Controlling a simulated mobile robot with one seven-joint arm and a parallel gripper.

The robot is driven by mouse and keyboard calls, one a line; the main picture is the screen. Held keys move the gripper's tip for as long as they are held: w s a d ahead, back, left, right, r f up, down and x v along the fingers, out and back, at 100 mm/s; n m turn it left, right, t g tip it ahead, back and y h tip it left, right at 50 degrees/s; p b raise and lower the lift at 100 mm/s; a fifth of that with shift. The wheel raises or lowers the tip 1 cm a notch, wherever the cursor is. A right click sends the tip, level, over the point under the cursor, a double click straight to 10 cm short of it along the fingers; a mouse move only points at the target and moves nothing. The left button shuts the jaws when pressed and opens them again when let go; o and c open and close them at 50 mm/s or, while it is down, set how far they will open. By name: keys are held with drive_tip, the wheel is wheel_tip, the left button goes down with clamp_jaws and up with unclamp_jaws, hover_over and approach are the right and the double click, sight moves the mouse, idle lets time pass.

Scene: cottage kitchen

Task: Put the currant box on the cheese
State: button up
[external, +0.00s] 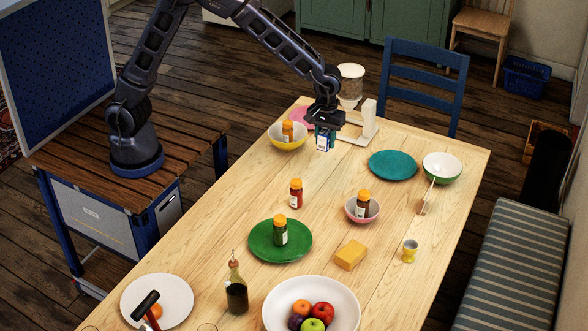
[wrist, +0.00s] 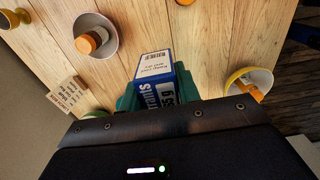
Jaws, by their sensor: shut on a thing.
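The currant box (external: 324,141), blue and white, is held in my gripper (external: 325,126) at the far end of the table. In the wrist view the box (wrist: 156,68) shows a white face with a barcode and a blue side with part of its lettering. My gripper is shut on it, its green fingers on either side. The box seems to be just above the table; the gap is hard to judge. The cheese (external: 351,254), a yellow block, lies on bare wood nearer the camera, well apart from my gripper. The wrist view does not clearly show it.
A yellow bowl (external: 275,141) with a jar stands left of my gripper, and a white scale (external: 369,122) right of it. A jar (external: 295,193), a pink bowl (external: 350,213) with a jar, and a green plate (external: 262,251) lie towards the cheese. An egg cup (external: 410,251) stands right of it.

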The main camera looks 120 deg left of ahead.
drive_tip(key=w+d+r, duration=0.1)
drive_tip(key=w+d, duration=0.9)
drive_tip(key=w, duration=0.2)
hover_over(352, 250)
wheel_tip(352, 250, down, 18)
drive_tip(key=shift+d+f, duration=0.1)
drive_tip(key=shift+f, duration=0.15)
drive_tip(key=shift+f, duration=0.15)
drive_tip(key=o, duration=1)
